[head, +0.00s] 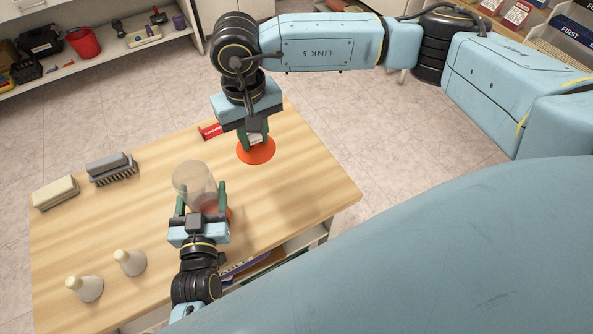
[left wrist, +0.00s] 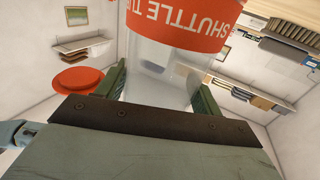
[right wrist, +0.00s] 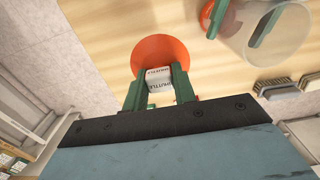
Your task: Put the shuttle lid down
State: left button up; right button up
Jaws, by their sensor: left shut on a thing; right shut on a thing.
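The shuttle lid (head: 256,153) is an orange disc with a white, lettered grip block on it. My right gripper (head: 257,136) is shut on that block (right wrist: 158,80), with the disc just beyond the fingertips, near the table's far right edge. I cannot tell its exact height; it seems held above the table. The shuttle tube (head: 193,182) is a clear cylinder with an orange lettered band, which shows in the left wrist view (left wrist: 180,22). My left gripper (head: 201,198) is shut around the tube, with a green finger on either side, over the middle of the table.
A grey brush (head: 111,168) and a beige block (head: 55,192) lie on the table's left side. A small red item (head: 210,131) lies near the far edge. The table's right part (head: 315,185) is clear.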

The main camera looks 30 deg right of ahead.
jog(key=s+d+f, duration=0.1)
jog(key=d+f, duration=0.1)
jog(key=f, duration=0.2)
jog(key=s+d+f, duration=0.1)
jog(key=d+f, duration=0.2)
jog(key=f, duration=0.1)
jog(key=d+f, duration=0.3)
jog(key=shift+s+d+f, duration=0.15)
jog(key=shift+s+f, duration=0.25)
jog(key=shift+f, duration=1.95)
jog(key=o, duration=0.9)
jog(key=shift+f, duration=0.15)
jog(key=shift+o, duration=0.2)
notch_tip(320, 180, up, 12)
jog(key=shift+r, duration=0.2)
